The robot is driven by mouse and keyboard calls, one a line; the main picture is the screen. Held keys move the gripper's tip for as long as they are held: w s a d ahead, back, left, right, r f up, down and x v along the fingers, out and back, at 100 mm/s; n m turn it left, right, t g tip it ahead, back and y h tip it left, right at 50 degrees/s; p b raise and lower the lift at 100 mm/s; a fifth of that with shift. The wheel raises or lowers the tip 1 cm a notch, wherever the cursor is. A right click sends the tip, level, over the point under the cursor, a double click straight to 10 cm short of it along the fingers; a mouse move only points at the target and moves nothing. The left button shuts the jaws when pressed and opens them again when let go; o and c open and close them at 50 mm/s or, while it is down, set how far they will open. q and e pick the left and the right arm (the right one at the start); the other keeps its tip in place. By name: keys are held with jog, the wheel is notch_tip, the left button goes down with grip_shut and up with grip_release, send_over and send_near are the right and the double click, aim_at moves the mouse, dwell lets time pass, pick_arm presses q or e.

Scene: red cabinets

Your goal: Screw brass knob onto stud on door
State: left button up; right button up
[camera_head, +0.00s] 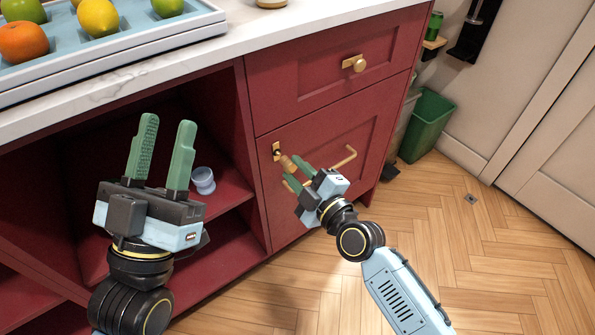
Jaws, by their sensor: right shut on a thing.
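The red lower door (315,140) is closed and carries a small brass plate (276,147) at its upper left, with a dark spot where the stud sits. The brass knob (287,162) is between the green fingertips of my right gripper (291,172), which is shut on it. The knob is close in front of the plate; I cannot tell whether it touches the stud, which is mostly hidden. My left gripper (167,140) is open and empty, fingers pointing up, in front of the open shelf.
A drawer with a brass knob (355,63) is above. A small pale cup (203,180) stands on the shelf. A fruit tray (150,38) sits on the counter. A green bin (427,125) is at right.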

jog(key=shift+x, duration=0.95)
dwell(0.3)
jog(key=m, duration=0.3)
jog(key=shift+m, duration=0.7)
jog(key=m+p, duration=0.1)
jog(key=m, duration=0.2)
jog(key=shift+s+m, duration=0.1)
jog(key=shift+m, duration=0.2)
jog(key=shift+a+m, duration=0.1)
jog(key=shift+m, duration=0.3)
